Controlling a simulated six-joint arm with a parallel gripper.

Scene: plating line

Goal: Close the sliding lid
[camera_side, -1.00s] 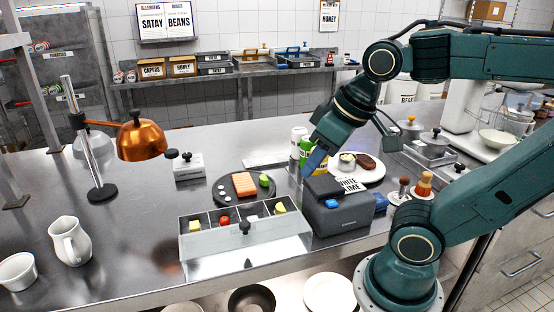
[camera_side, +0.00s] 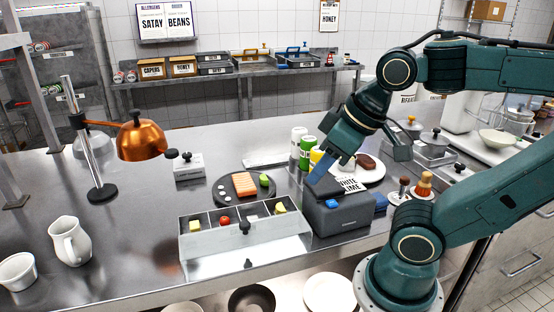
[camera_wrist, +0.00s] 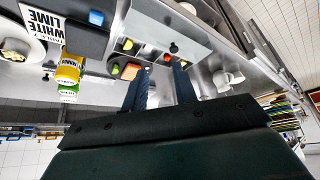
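A long metal bin (camera_side: 195,250) stands near the counter's front edge, with yellow cubes (camera_side: 195,226) and a red tomato (camera_side: 224,222) visible in its open compartments. A black knob (camera_side: 245,227) sits at its front side; I take it as the sliding lid's handle, though the lid's outline is hard to make out. The knob also shows in the wrist view (camera_wrist: 172,48). My gripper (camera_side: 314,178) is above the dark grey box, right of and higher than the bin, touching neither knob nor lid. In the wrist view its two fingers (camera_wrist: 162,68) stand apart with nothing between them.
The dark grey box (camera_side: 340,215) stands close against the bin's right end. Behind are a dark round plate (camera_side: 225,203) with food, a green can (camera_side: 306,152) and a white plate (camera_side: 375,174). A copper lamp (camera_side: 140,142) stands left. The counter left of the bin is mostly clear.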

